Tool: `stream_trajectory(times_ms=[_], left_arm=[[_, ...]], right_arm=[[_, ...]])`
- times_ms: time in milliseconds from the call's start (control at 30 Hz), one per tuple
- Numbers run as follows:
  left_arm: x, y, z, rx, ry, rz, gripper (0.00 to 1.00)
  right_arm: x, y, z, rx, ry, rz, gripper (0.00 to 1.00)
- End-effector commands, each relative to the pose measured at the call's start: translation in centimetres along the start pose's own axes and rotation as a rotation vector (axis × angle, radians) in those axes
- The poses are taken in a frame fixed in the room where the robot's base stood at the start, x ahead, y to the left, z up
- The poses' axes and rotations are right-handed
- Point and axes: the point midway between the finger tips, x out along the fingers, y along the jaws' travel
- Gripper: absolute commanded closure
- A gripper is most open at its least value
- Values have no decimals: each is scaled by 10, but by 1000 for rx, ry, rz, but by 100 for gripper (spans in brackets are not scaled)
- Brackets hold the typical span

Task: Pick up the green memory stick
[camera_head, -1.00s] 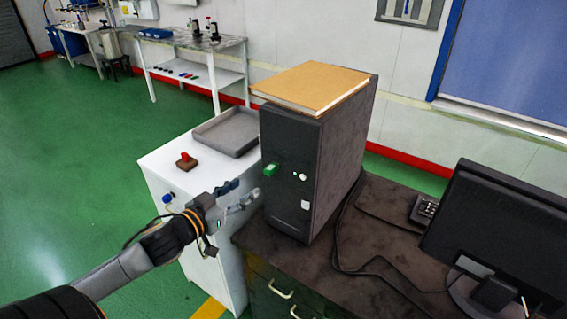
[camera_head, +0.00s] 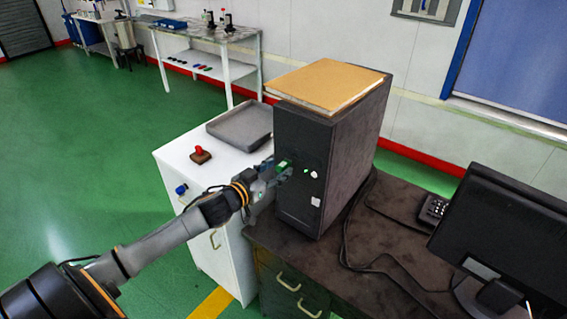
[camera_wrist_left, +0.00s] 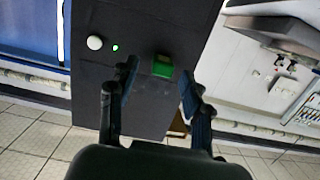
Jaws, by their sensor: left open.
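The green memory stick (camera_head: 283,164) sticks out of the front of the dark computer tower (camera_head: 291,207), in its upper part. In the left wrist view the stick (camera_wrist_left: 163,67) shows between the fingers, a little beyond their tips. My left gripper (camera_head: 278,173) is just in front of the tower's front face, its fingers open and partly overlapping the stick in the head view. In the left wrist view the open fingers of the left gripper (camera_wrist_left: 159,82) stand either side of the stick, with nothing held. My right gripper is not in view.
The tower stands on a dark desk (camera_head: 380,262) with a monitor (camera_head: 500,235) and cables at right. A book (camera_head: 325,85) lies on the tower. A white cabinet (camera_head: 180,160) beside it holds a grey tray (camera_head: 240,128) and a red button (camera_head: 200,151).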

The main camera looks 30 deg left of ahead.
Motion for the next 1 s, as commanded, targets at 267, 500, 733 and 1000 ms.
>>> stream_trajectory(times_ms=[267, 500, 733, 1000], left_arm=[[25, -1, -1, 0, 1, 0, 51], [26, -1, 0, 0, 0, 1, 51], [26, -1, 0, 0, 0, 1, 92], [26, -1, 0, 0, 0, 1, 92]], right_arm=[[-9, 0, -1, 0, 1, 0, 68], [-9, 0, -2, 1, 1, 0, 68], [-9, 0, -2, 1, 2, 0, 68], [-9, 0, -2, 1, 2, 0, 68]])
